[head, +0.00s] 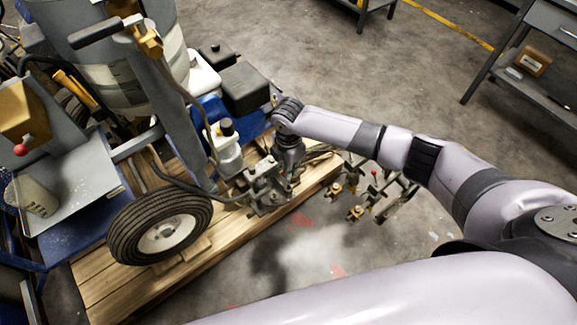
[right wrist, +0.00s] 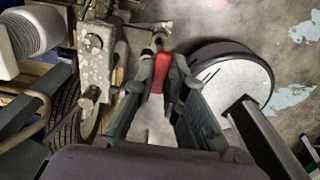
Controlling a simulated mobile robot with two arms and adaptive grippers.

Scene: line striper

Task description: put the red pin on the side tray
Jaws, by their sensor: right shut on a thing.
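My right gripper (head: 268,190) is at the metal fittings on the front of the line striper, above the edge of the wooden pallet. In the right wrist view the gripper (right wrist: 158,85) is shut on the red pin (right wrist: 161,70), which shows between the fingertips. The pin sits close to a worn grey metal bracket (right wrist: 97,45); I cannot tell whether it touches it. The pin is hidden in the head view. A grey tray-like surface (head: 88,178) is at the left of the striper, with a tan cup (head: 35,195) on it. My left gripper is out of view.
The striper's black wheel (head: 160,226) stands on the pallet (head: 100,285). Several brass-coloured spray fittings (head: 355,212) are right of the gripper. A grey shelf unit (head: 545,75) stands far right; open concrete floor lies between.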

